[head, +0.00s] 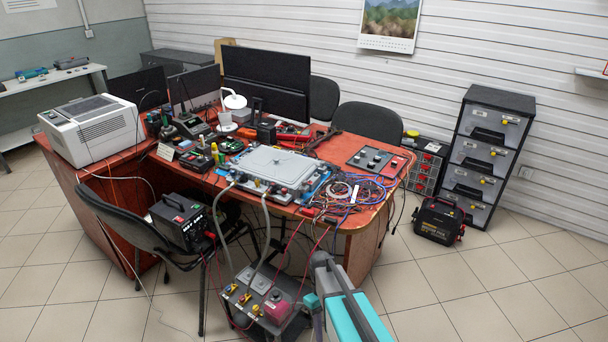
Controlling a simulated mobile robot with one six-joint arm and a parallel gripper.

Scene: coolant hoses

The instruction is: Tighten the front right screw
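A flat grey rectangular unit (276,165) lies on the red-brown desk (352,144), on a blue-edged base. Small dark fittings (283,190) line its front edge. Two grey hoses (267,222) run from that edge down to a dark box (262,298) with coloured fittings, in front of the desk. The front right screw is too small to pick out. Grey and teal parts, seemingly of my own arm, show at the bottom, right of the dark box. I cannot make out my gripper's fingers.
Tangled red, blue and white cables (356,190) lie right of the unit and hang over the desk's edge. A black panel with knobs (372,158) lies behind them. A chair (140,240) stands at the left. The floor at the right front is clear.

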